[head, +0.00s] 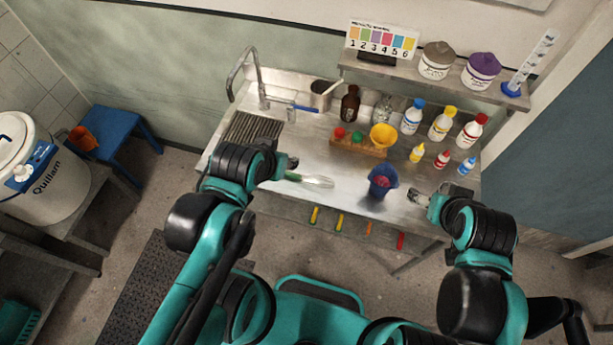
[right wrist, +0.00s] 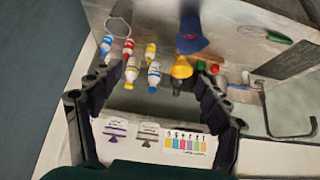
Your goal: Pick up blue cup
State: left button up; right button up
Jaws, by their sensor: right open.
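A yellow funnel (head: 383,134) sits in a wooden rack (head: 358,147) behind the cup. Several small bottles (head: 443,158) and larger white bottles (head: 442,125) stand at the back right. A sink with a tap (head: 262,95) is at the left. The worktop between whisk and cup is clear.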

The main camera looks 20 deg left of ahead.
jog(key=shift+o, duration=0.6)
jog(key=n+t+h+b, duration=0.45)
jog(key=n+b, duration=1.45)
jog(key=n, duration=1.1)
send_near(388, 173)
jog(key=shift+s+a+f+h, duration=0.1)
jog(key=shift+s+a+h, duration=0.1)
jog(key=shift+s, duration=0.15)
jog(key=shift+s+a+f+h, duration=0.1)
jog(key=shift+s+f+h, duration=0.05)
jog(key=shift+s, duration=0.2)
jog(key=shift+n+t, duration=0.35)
jog(key=shift+n, duration=0.35)
jog(key=b+x, duration=0.3)
jog(key=x, duration=0.3)
jog(key=shift+w+f, duration=0.15)
jog(key=shift+w, duration=0.2)
jog(key=shift+w+d+f, duration=0.1)
jog(key=shift+w+d, duration=0.05)
jog(key=shift+w, duration=0.3)
